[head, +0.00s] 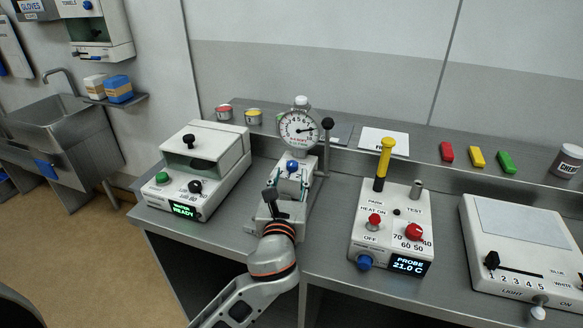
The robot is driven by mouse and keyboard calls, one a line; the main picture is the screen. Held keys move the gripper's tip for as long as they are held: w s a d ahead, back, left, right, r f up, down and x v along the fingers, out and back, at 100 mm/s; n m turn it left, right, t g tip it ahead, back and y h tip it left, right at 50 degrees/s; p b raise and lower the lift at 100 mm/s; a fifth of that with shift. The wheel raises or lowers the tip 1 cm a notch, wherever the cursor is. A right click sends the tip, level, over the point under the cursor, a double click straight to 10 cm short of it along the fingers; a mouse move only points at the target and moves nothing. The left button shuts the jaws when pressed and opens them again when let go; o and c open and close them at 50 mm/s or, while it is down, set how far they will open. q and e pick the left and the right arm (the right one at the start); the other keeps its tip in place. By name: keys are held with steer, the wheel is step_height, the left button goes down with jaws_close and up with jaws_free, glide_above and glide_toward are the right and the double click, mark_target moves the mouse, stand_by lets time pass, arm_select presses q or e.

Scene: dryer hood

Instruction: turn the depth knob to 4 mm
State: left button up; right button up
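A dial gauge (299,128) with a round white face stands on a pale device in the middle of the bench. Below the dial is a small blue knob (292,166), and a black-balled lever (327,124) rises at its right. No depth marking is legible, so I cannot tell which control is the depth knob. My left gripper (270,199) is at the front of this device, just below and left of the blue knob. My wrist and gripper hide part of the device's lower front. I cannot tell whether the fingers touch it or are open. My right gripper is not in view.
A box with a READY display (183,211) stands left. A probe box (391,241) with a yellow-handled tool (386,158) stands right. A light box (522,240) is farther right. Red, yellow and green blocks (477,157) lie on the rear shelf. Bench space is narrow between devices.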

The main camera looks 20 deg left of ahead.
mark_target(291, 167)
arm_select(q)
steer(key=w, duration=0.2)
steer(key=shift+w+a, duration=0.3)
steer(key=shift+w, duration=0.05)
steer(key=shift+w+a, duration=0.1)
steer(key=shift+w, duration=0.55)
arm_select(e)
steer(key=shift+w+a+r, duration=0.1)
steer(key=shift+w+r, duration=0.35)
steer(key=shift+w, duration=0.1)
arm_select(q)
jaws_close()
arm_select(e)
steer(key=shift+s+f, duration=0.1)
